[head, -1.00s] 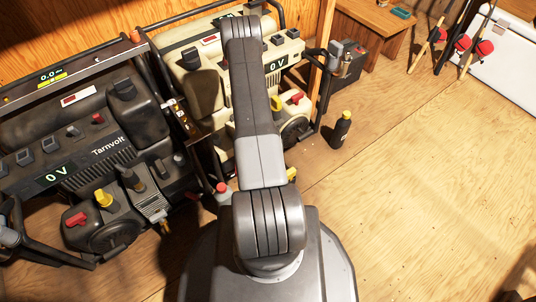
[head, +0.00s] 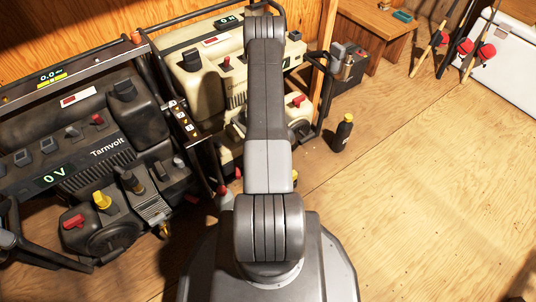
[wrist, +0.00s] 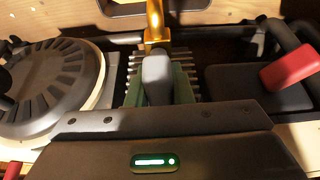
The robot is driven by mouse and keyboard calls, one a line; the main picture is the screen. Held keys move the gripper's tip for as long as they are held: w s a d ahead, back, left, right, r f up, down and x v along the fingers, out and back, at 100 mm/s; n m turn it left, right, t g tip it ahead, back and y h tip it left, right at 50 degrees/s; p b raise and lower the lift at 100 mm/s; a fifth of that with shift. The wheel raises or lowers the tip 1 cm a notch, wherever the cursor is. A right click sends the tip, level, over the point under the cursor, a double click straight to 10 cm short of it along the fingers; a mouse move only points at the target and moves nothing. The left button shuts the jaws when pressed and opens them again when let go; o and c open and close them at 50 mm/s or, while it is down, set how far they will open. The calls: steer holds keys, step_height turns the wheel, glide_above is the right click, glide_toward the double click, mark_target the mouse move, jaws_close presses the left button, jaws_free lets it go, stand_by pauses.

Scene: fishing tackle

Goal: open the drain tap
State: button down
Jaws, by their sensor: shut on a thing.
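A brass tap-like fitting (wrist: 155,22) stands at the top middle of the wrist view, beside the grey cooling fins of an engine. My gripper (wrist: 157,80) shows there as a grey finger in front of it. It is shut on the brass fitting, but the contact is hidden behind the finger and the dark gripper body. In the head view the arm reaches over the cream generator (head: 190,85) and hides my gripper and this fitting. The dark Tarnvolt generator (head: 85,160) on the left has a similar brass fitting (head: 163,231) low at its front.
In the wrist view, a round ribbed cover (wrist: 50,85) lies left and a red lever (wrist: 290,68) right. In the head view, a dark bottle (head: 343,133) with a yellow cap stands right of the cream generator. The wooden floor (head: 420,200) to the right is clear.

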stand_by(0.3)
steer(key=c, duration=1.3)
jaws_free()
steer(key=shift+r, duration=0.1)
steer(key=p+v, duration=0.4)
steer(key=v, duration=0.9)
steer(key=shift+d+r, duration=0.15)
steer(key=shift+r, duration=0.15)
steer(key=b+x, duration=0.4)
steer(key=x, duration=0.9)
steer(key=shift+f, duration=0.4)
steer(key=shift+r, duration=0.1)
